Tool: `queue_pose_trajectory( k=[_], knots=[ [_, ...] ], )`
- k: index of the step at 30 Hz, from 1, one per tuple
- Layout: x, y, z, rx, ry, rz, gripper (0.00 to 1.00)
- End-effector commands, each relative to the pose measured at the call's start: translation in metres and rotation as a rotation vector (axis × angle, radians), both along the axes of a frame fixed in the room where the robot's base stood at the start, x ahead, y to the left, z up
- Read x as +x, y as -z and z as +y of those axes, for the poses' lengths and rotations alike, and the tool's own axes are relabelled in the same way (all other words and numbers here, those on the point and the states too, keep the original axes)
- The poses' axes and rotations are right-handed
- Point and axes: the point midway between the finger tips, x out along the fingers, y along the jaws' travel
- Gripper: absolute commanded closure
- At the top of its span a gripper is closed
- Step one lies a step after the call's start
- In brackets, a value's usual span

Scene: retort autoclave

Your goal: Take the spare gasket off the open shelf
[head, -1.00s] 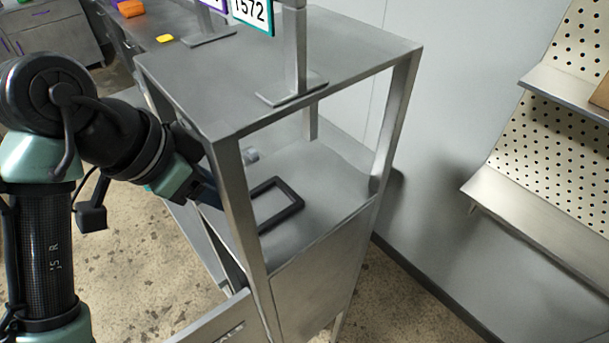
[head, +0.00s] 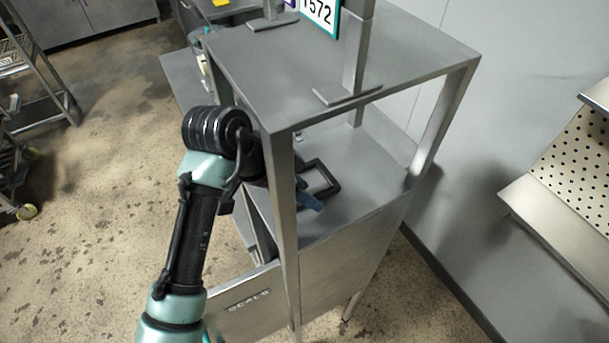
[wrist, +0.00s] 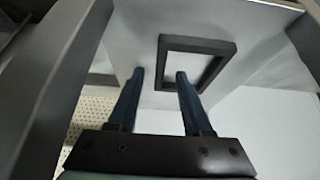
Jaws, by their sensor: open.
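The spare gasket (head: 331,176) is a black rectangular ring lying flat on the open shelf (head: 372,158) of the grey metal stand. My gripper (wrist: 160,74) is open, with two dark blue fingers. One bar of the gasket appears between the fingertips in that view; I cannot tell whether the fingers straddle it or are still short of it. In the head view, the fingers (head: 311,201) are at the gasket's near side, and the front post and my arm hide most of the gripper.
The stand's front post (head: 286,215) rises close beside my arm. The stand's top panel (head: 330,60) covers the shelf and carries a numbered sign (head: 320,14). A drawer front marked SEALS (head: 247,303) sticks out below. A perforated panel rack (head: 575,165) stands to the right.

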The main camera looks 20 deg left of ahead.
Motion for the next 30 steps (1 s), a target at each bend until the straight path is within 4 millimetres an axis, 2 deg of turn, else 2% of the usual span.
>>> queue_pose_trajectory(
  k=[4,10,11,18,19,30],
  knots=[
    [0.0035,0.0096,-0.0035,0.002,-0.001,0.001,0.50],
    [0.0039,0.0108,-0.0036,0.002,-0.001,-0.001,0.50],
    [0.0039,0.0108,-0.0037,0.002,-0.001,-0.001,0.54],
    [0.0038,0.0104,-0.0037,0.001,0.000,0.000,0.97],
    [0.0038,0.0104,-0.0037,0.001,0.000,0.000,1.00],
    [0.0038,0.0100,-0.0038,0.001,0.000,-0.001,1.00]
  ],
)
